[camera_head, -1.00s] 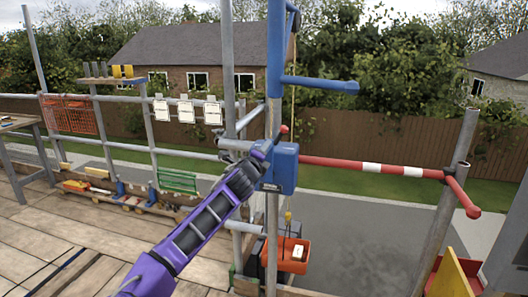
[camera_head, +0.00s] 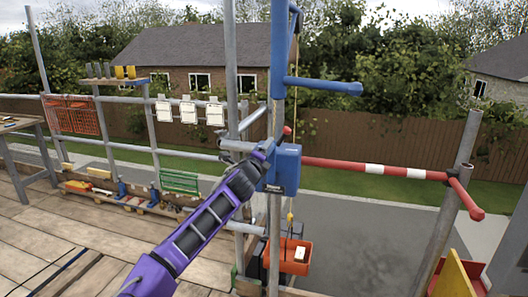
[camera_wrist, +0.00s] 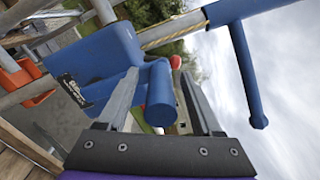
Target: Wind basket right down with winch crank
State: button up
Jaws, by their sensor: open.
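The blue winch (camera_head: 285,168) is fixed to the scaffold upright. It fills the left of the wrist view (camera_wrist: 95,60). A red knob (camera_head: 286,131), probably the crank's grip, shows at its top. A red end also shows beyond the fingers in the wrist view (camera_wrist: 176,62). My gripper (camera_wrist: 160,72) is open at the winch, its fingers either side of a short blue cylinder (camera_wrist: 161,95); contact cannot be told. In the head view my arm hides part of the crank. The orange basket (camera_head: 276,266) hangs below on a yellow hook and holds a small pale item.
A blue bar (camera_head: 322,86) juts right above the winch. A red-and-white barrier bar (camera_head: 400,171) runs right to a grey post (camera_head: 447,215). A yellow board (camera_head: 452,276) stands at lower right. Wooden decking (camera_head: 60,225) lies at left.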

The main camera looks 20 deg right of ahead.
jog(key=v, duration=1.7)
jog(key=shift+s, duration=0.2)
jog(key=shift+a+b, duration=0.1)
jog(key=shift+b, duration=0.2)
